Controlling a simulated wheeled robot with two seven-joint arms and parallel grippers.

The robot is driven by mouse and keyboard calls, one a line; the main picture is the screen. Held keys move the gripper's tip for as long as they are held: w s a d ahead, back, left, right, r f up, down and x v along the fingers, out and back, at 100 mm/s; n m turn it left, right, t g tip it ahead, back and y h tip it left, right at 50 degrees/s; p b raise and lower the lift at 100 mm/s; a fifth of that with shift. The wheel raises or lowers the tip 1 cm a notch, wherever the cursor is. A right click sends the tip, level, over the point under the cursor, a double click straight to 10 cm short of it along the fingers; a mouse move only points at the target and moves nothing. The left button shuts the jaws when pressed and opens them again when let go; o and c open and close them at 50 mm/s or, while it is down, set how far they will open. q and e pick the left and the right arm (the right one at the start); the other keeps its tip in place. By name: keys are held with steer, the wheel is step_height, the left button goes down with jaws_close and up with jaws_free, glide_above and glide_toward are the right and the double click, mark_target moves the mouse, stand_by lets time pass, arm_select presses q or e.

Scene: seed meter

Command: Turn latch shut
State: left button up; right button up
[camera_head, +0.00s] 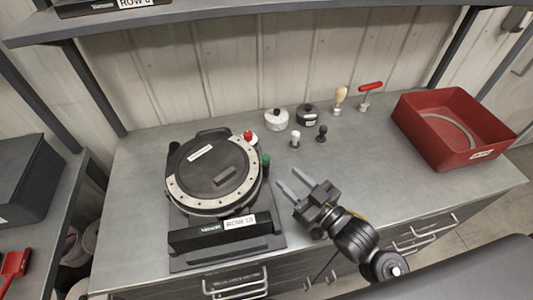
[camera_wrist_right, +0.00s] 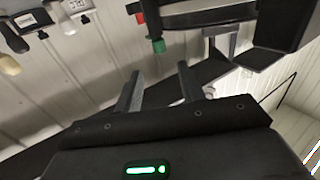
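The seed meter (camera_head: 213,172), a round dark housing with a pale dotted rim, lies on its black stand on the workbench. At its right side are a green-ended part (camera_head: 265,160) and a red-topped part (camera_head: 249,136); I cannot tell for certain which is the latch. The green part (camera_wrist_right: 157,45) and the red part (camera_wrist_right: 140,18) also show in the right wrist view, beyond the fingers. My right gripper (camera_head: 288,180) is open and empty, just right of the meter, apart from it. Its parted fingers show in the wrist view (camera_wrist_right: 158,88). My left gripper is out of view.
A red bin (camera_head: 440,148) with a ring inside stands at the bench's right. Behind the meter are a white pot (camera_head: 276,119), a dark pot (camera_head: 307,114), small knobs and a red-handled tool (camera_head: 369,88). A shelf (camera_head: 250,12) runs above.

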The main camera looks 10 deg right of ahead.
mark_target(269, 160)
steer(key=p+x, duration=0.2)
steer(key=x, duration=0.6)
steer(key=shift+w+a+r+p, duration=0.1)
steer(key=shift+w+r+p, duration=0.05)
steer(key=shift+w+p, duration=0.2)
steer(key=shift+w+a, duration=0.25)
steer(key=shift+w, duration=0.25)
steer(key=shift+w+a, duration=0.1)
steer(key=shift+w, duration=0.05)
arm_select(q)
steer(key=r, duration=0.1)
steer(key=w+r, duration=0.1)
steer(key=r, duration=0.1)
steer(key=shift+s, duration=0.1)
arm_select(e)
steer(key=shift+c, duration=0.3)
jaws_close()
